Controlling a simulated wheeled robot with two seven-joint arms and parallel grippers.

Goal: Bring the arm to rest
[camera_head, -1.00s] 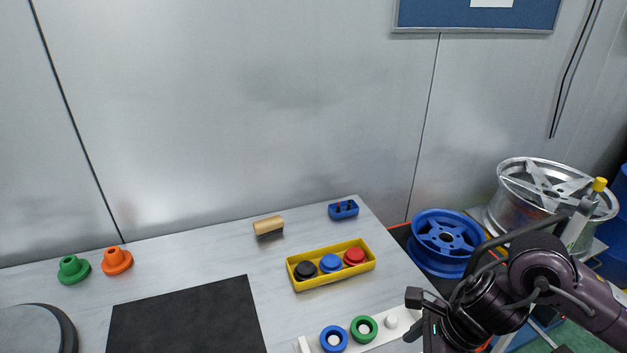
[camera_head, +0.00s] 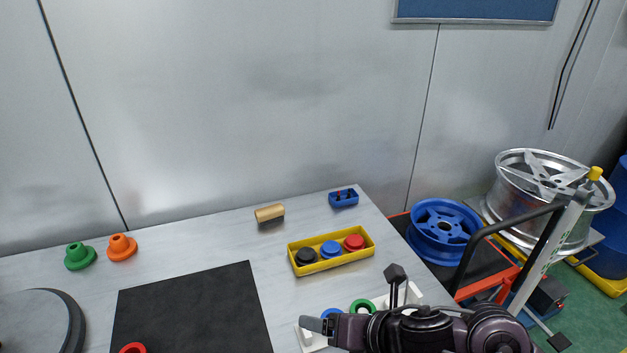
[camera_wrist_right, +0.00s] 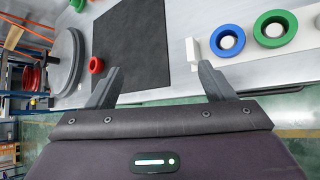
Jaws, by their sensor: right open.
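My right gripper (camera_head: 316,325) reaches in from the lower right in the head view, pointing left over the front of the table. In the wrist view my right gripper (camera_wrist_right: 161,82) has its two fingers wide apart with nothing between them. Its forearm covers part of the white board (camera_head: 411,294) with a blue ring (camera_head: 331,313) and a green ring (camera_head: 363,306). The blue ring (camera_wrist_right: 228,40) and green ring (camera_wrist_right: 275,29) also show in the wrist view, beyond the fingers. My left gripper is not in view.
A yellow tray (camera_head: 331,265) holds black, blue and red parts. Green (camera_head: 80,257) and orange (camera_head: 122,248) spindles stand at left. A black mat (camera_head: 190,310), a red ring (camera_head: 132,348) and a round grey disc (camera_head: 35,325) lie nearby. Wheels (camera_head: 443,228) stand right of the table.

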